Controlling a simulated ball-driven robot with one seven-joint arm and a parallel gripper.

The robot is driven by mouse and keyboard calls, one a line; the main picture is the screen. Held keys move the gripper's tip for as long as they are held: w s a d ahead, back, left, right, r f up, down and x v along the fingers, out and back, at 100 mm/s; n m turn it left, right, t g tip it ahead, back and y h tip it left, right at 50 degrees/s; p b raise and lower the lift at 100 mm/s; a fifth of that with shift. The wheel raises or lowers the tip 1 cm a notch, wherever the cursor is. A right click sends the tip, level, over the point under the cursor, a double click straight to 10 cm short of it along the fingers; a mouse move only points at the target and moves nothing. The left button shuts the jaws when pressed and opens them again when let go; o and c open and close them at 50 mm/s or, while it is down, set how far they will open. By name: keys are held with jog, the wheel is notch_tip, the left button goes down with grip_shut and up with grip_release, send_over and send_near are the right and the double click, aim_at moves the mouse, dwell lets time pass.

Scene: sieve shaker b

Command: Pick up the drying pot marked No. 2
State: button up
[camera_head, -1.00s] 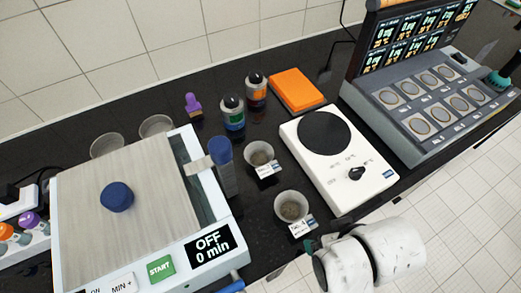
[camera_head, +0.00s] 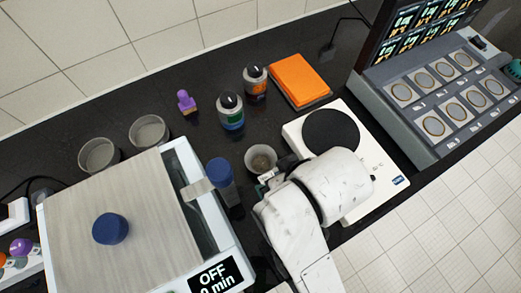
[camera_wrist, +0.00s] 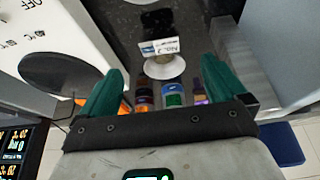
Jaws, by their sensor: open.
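The drying pot marked No. 2 (camera_wrist: 165,69) shows in the wrist view as a small pale round pot. Its white label (camera_wrist: 160,47) appears to read No. 2. My gripper (camera_wrist: 164,66) is open and empty. Its two green fingers stand left and right of the pot in the picture, apart from it; the remaining distance is hard to tell.
The white hotplate (camera_head: 368,170) is right. Two labelled bottles (camera_head: 231,112) (camera_head: 255,82) and an orange pad (camera_head: 299,80) stand behind.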

aim_at(264, 167)
jog(key=p+x, duration=0.1)
jog(key=x, duration=0.9)
jog(key=shift+w+f, duration=0.1)
jog(key=shift+f, duration=0.1)
jog(key=c, duration=1.1)
